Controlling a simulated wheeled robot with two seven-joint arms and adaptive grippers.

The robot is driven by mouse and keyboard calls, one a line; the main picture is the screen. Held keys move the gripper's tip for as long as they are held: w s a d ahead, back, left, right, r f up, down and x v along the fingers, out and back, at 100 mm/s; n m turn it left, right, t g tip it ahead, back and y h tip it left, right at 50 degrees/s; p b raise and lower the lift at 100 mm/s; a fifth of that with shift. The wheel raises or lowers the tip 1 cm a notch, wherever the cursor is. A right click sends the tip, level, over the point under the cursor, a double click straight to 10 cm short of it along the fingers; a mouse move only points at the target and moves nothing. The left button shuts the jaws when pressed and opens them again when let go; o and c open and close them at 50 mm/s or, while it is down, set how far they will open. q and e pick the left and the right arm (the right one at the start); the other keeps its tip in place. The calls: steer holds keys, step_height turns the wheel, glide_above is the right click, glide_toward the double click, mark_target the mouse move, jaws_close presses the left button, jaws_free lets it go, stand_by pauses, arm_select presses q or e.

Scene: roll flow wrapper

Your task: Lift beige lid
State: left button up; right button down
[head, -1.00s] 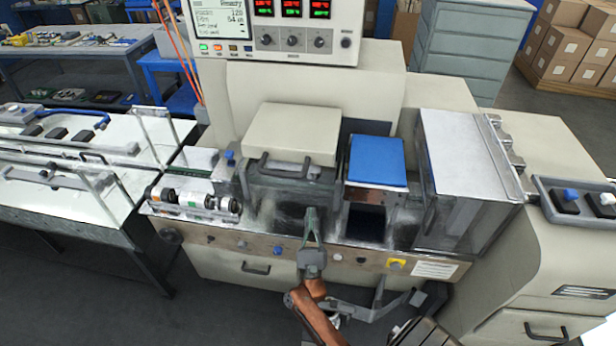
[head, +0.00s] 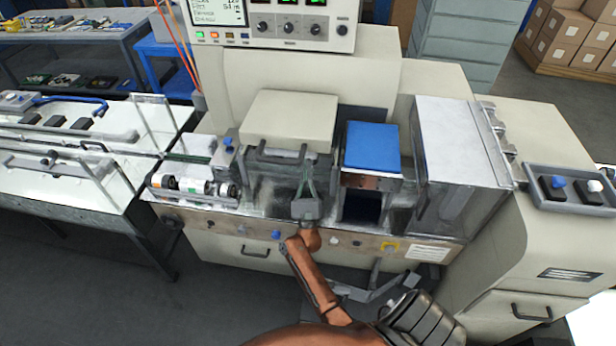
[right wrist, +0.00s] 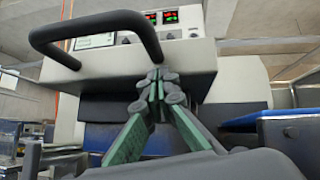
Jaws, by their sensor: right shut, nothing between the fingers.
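The beige lid (head: 290,118) sits closed on the machine's middle housing. Its dark bar handle (head: 275,155) runs along the front edge. In the right wrist view the lid (right wrist: 135,68) is seen from below and in front, with the handle (right wrist: 95,38) looming large at upper left. My right gripper (head: 306,160) is shut and empty, just under the lid's front edge near the handle's right end. In the right wrist view its fingertips (right wrist: 158,80) meet below the handle's right end, not around it. My left gripper is not in view.
A blue cover (head: 372,148) stands right of the lid, above a dark opening. A metal box (head: 462,140) is farther right. White rollers (head: 195,185) lie to the left. The control panel (head: 272,22) rises behind.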

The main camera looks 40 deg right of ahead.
mark_target(310, 149)
steer(key=shift+w+r, duration=0.15)
steer(key=shift+r, duration=0.65)
steer(key=shift+a, duration=0.1)
